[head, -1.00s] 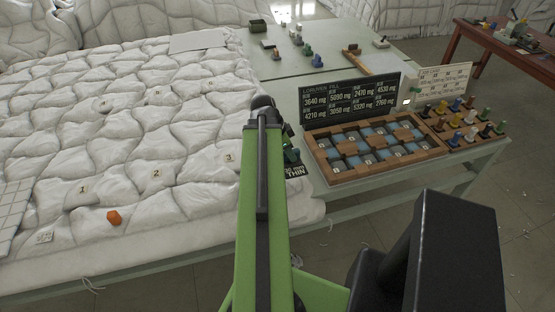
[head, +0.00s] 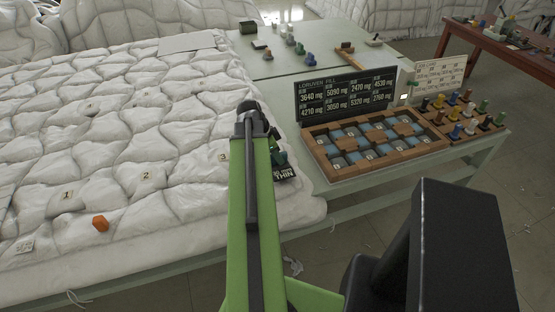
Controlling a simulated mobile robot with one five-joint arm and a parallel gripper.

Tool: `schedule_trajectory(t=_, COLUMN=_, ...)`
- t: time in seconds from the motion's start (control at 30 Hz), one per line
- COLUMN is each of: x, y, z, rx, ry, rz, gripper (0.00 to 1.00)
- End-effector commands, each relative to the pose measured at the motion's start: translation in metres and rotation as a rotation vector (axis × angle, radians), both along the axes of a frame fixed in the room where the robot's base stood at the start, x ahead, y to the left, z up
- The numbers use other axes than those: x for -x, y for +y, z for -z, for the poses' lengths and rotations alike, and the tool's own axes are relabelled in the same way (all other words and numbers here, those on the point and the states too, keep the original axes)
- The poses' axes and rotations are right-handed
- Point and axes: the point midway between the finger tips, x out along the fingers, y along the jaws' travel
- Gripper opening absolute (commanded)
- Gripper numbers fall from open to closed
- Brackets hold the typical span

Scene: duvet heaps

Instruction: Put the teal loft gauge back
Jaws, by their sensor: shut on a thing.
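My gripper (head: 274,134) is mostly hidden behind the end of my green arm; only dark parts show to the right of it. It is shut on a dark green-teal piece, which I take to be the teal loft gauge (head: 278,157). The gauge is partly covered by the arm. It shows right beside a dark card (head: 284,174) reading "THIN", at the quilt's right edge. I cannot tell whether it touches the card or the surface below. A wooden rack (head: 480,125) at the right holds several coloured gauge-like pieces.
A wooden compartment tray (head: 335,172) with blue and grey cells stands before a black number board (head: 347,95). The white quilt (head: 120,180) fills the left, with an orange piece (head: 100,223) on it. Small objects stand on the back table (head: 330,62).

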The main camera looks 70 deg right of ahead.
Motion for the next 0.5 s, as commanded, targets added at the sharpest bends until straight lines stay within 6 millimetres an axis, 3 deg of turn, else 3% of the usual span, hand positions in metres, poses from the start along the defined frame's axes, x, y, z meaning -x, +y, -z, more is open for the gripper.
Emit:
schedule_trajectory(t=0.23, x=-0.0012, y=0.0005, z=0.0022, rx=0.001, ry=0.001, rz=-0.002, gripper=0.0)
schedule_trajectory(t=0.27, x=-0.0014, y=0.0006, z=0.0015, rx=0.0, ry=0.0, rz=-0.002, gripper=0.24)
schedule_trajectory(t=0.4, x=-0.0012, y=0.0005, z=0.0007, rx=0.0, ry=0.0, rz=-0.002, gripper=0.43)
schedule_trajectory(t=0.5, x=-0.001, y=0.0004, z=0.0007, rx=0.0, ry=0.0, rz=-0.002, gripper=0.43)
